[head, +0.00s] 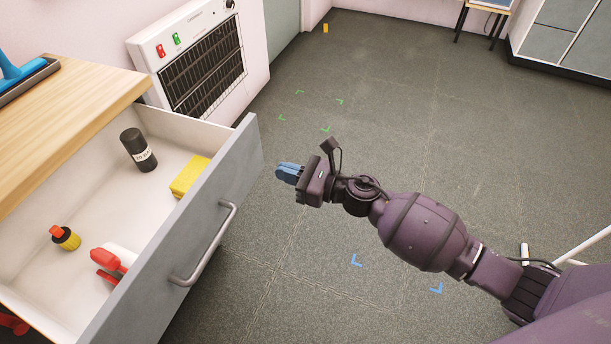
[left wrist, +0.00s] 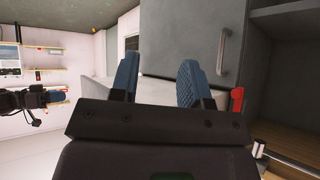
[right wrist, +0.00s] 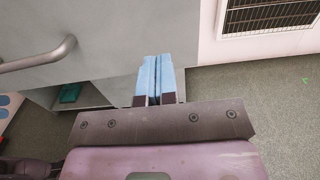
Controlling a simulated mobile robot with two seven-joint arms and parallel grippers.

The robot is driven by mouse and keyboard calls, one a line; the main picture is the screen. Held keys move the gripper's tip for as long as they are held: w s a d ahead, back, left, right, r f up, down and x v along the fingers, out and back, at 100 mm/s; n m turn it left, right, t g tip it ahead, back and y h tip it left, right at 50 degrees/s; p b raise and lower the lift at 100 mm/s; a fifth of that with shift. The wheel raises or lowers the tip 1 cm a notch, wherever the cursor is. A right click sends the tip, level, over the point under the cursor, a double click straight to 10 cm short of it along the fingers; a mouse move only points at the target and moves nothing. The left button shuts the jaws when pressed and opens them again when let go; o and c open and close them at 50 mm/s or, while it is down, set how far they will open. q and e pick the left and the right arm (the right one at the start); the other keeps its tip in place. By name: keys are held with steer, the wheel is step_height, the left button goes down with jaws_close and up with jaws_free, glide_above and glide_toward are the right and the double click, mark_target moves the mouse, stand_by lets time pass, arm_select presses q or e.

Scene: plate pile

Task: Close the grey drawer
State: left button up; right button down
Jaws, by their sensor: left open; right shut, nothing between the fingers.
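The grey drawer (head: 190,225) stands pulled out from under the wooden worktop at the left of the head view. Its grey front has a bar handle (head: 205,248), and its white inside is exposed. My right gripper (head: 280,171) is shut and empty, to the right of the drawer front near its far end, apparently apart from it. In the right wrist view its blue fingertips (right wrist: 158,62) overlap the grey front (right wrist: 110,35), with the handle (right wrist: 40,57) to the left. My left gripper (left wrist: 157,75) is open and empty in the left wrist view; it is not seen in the head view.
The drawer holds a black bottle (head: 138,150), a yellow sponge (head: 189,176), a small yellow-and-black bottle (head: 65,238) and a red-and-white bottle (head: 110,262). A heater (head: 203,75) stands on the wall beyond. Floor right of the drawer is open. A grey panel with a handle (left wrist: 222,52) is near my left gripper.

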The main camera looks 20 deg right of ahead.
mark_target(251, 162)
steer(key=x, duration=0.5)
steer(key=shift+w+a, duration=0.35)
